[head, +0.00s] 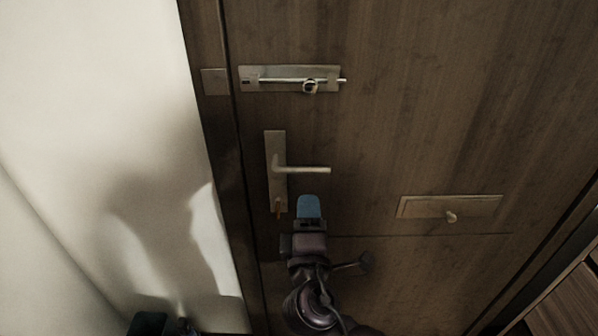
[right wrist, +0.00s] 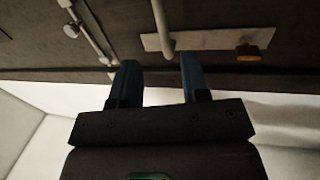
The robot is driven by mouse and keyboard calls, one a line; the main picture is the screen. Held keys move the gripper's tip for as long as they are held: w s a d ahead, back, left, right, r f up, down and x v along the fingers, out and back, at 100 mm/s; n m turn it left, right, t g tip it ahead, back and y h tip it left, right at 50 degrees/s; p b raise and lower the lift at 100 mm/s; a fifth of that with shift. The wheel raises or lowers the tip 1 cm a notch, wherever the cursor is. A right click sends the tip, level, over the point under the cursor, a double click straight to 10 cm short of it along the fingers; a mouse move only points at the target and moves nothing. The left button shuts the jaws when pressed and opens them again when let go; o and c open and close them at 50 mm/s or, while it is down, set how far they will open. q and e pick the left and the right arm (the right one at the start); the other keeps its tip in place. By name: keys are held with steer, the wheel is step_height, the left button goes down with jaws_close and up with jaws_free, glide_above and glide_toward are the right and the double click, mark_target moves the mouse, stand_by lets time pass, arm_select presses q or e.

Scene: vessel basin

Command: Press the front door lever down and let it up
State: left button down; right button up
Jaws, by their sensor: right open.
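The front door lever (head: 305,169) is a pale metal bar. It sticks out to the right, about level, from a tall metal plate (head: 276,150) on the dark wooden door. My right gripper (head: 308,203) shows its blue fingertip just below the lever in the head view, with a small gap between them in the picture. In the right wrist view the two blue fingers (right wrist: 157,75) stand apart and empty. The lever (right wrist: 160,22) shows beyond them, its end near the gap between the fingers. I cannot tell the exact depth between them. My left gripper is not clearly seen.
A slide bolt (head: 290,78) with a round knob is above the lever. A small orange-brown piece (head: 279,208) sits at the plate's lower end. A flat metal plate with a knob (head: 450,207) is to the right. A pale wall (head: 80,100) is at left.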

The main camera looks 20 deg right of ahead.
mark_target(308, 173)
steer(key=p+x, duration=0.2)
steer(key=x, duration=0.7)
steer(key=shift+w+d, duration=0.15)
steer(key=shift+w, duration=0.2)
arm_select(q)
steer(key=shift+w+r, duration=0.25)
steer(key=shift+r, duration=0.95)
arm_select(e)
steer(key=shift+w+d, duration=0.2)
steer(key=shift+w, duration=0.35)
arm_select(q)
steer(key=shift+w+d+r, duration=0.1)
steer(key=shift+w+r, duration=0.05)
steer(key=shift+w, duration=0.15)
arm_select(e)
jaws_close()
